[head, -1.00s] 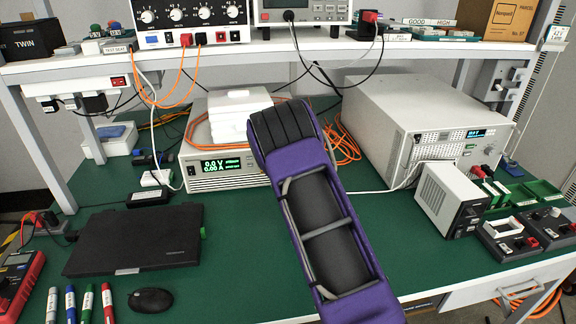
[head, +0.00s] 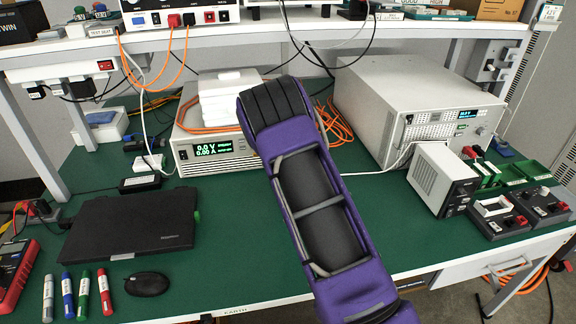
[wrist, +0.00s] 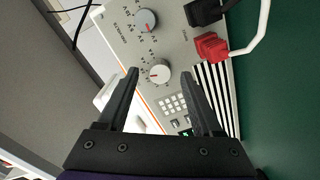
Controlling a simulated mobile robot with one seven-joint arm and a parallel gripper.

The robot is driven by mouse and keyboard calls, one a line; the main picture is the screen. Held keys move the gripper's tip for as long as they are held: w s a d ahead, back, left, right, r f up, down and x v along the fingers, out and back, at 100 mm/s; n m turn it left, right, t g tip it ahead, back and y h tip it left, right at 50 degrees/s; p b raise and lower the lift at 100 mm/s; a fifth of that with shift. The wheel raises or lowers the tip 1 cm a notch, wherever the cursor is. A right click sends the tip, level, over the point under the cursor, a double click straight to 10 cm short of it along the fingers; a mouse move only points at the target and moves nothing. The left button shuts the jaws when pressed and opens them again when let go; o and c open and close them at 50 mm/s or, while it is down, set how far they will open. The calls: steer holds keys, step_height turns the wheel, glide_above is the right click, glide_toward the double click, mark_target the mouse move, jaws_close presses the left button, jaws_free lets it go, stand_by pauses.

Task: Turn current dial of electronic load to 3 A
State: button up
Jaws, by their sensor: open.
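The electronic load (head: 212,150) stands on the green bench left of centre, its lit display reading 0.0 V and 0.00 A. My purple arm covers its right part in the head view. In the wrist view its panel (wrist: 190,75) shows turned, with a light grey dial (wrist: 159,72) and a blue-grey dial (wrist: 146,20), each with a red pointer mark. I cannot tell the remaining gap; no grip shows.
Red plug (wrist: 211,46) and black plug (wrist: 203,12) sit in the panel beside the dials. White boxes (head: 230,98) lie on the load. A large instrument (head: 405,100) stands right. A black laptop (head: 130,225) and mouse (head: 147,284) lie front left.

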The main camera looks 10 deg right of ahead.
steer(key=s+r, duration=0.1)
steer(key=s, duration=1.5)
steer(key=shift+d, duration=0.15)
steer(key=shift+s, duration=0.1)
